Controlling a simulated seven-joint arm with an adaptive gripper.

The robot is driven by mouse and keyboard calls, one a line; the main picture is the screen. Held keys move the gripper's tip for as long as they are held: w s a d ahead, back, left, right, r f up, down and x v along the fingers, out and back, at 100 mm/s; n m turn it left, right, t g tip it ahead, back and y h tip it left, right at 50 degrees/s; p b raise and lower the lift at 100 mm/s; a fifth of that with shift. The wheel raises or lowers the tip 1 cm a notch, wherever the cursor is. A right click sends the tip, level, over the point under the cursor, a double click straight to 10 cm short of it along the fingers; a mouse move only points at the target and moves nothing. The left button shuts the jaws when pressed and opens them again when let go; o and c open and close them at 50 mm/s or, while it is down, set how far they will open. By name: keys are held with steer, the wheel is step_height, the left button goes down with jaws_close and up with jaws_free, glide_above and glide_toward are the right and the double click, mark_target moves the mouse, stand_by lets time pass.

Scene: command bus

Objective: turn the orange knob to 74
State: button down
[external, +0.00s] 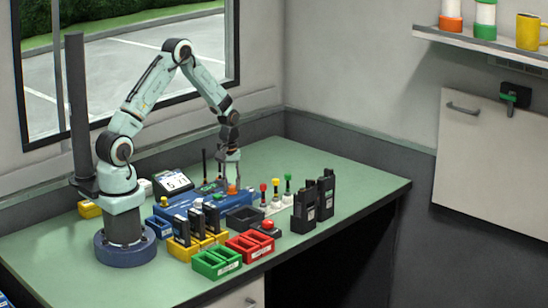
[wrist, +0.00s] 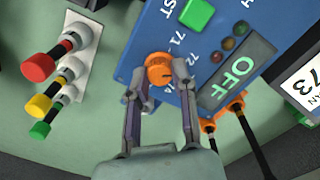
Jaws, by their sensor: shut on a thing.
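The orange knob (wrist: 158,68) sits on the blue box (wrist: 188,52) in the wrist view, with white numbers such as 71, 72 and 74 around it. A dark mark on the knob points to the right and slightly down, near 72 to 74; the exact setting is unclear. My gripper (wrist: 160,88) has its two fingers on either side of the knob and is shut on it. In the external view the knob (external: 232,190) shows small under my gripper (external: 232,169). A white display (wrist: 303,92) reads 73 at the wrist view's right edge.
The blue box bears a green button (wrist: 197,14) and a panel reading OFF (wrist: 238,75). Red, yellow and green-capped levers (wrist: 55,85) stand beside it. Two black radios (external: 315,199), red bins (external: 250,246) and green bins (external: 216,263) stand towards the front. The bench's far right is clear.

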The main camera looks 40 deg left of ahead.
steer(key=m, duration=0.4)
steer(key=shift+m, duration=0.3)
steer(key=m, duration=0.3)
steer(key=shift+m, duration=0.4)
steer(key=m, duration=0.3)
steer(key=shift+m, duration=2.1)
steer(key=c, duration=0.9)
jaws_free()
steer(key=shift+c, duration=0.2)
steer(key=shift+o, duration=0.2)
steer(key=shift+r, duration=0.1)
